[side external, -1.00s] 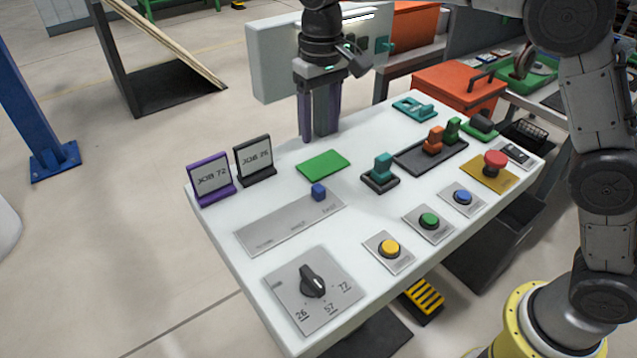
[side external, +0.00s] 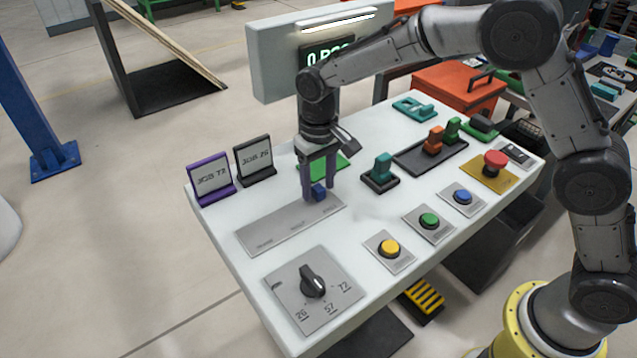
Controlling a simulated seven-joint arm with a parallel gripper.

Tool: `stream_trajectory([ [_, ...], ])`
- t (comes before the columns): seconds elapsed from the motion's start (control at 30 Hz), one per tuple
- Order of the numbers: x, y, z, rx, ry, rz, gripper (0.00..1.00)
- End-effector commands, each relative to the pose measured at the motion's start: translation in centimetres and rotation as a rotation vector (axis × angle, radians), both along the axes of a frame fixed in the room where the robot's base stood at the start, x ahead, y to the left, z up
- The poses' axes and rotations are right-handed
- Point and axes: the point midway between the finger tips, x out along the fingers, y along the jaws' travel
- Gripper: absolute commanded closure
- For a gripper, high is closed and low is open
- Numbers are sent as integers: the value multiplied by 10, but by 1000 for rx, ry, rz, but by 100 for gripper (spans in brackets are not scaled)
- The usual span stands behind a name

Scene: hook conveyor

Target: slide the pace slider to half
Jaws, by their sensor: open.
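The pace slider is a long grey plate (side external: 275,230) lying on the white panel table, with small labels along its front edge that are too small to read. Its blue knob (side external: 318,192) stands near the plate's right end. My gripper (side external: 319,195) points down over that end with its two purple fingers apart, one on each side of the knob. The fingers look open around it. I cannot tell whether either finger touches the knob.
Sign stands (side external: 211,179) and (side external: 255,160) stand behind the plate's left part. A teal-handled switch (side external: 381,172) is to the right. A rotary dial (side external: 313,282) and a yellow button (side external: 389,248) are in front.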

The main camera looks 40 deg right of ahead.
Motion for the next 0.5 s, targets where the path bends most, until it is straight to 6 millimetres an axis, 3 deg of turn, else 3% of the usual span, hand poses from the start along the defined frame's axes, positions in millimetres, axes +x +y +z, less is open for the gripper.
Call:
stream_trajectory([
  [0.33, 0, 0, -4, 0, 1, 0, 43],
  [0.5, 0, 0, -4, 0, 1, 0, 73],
])
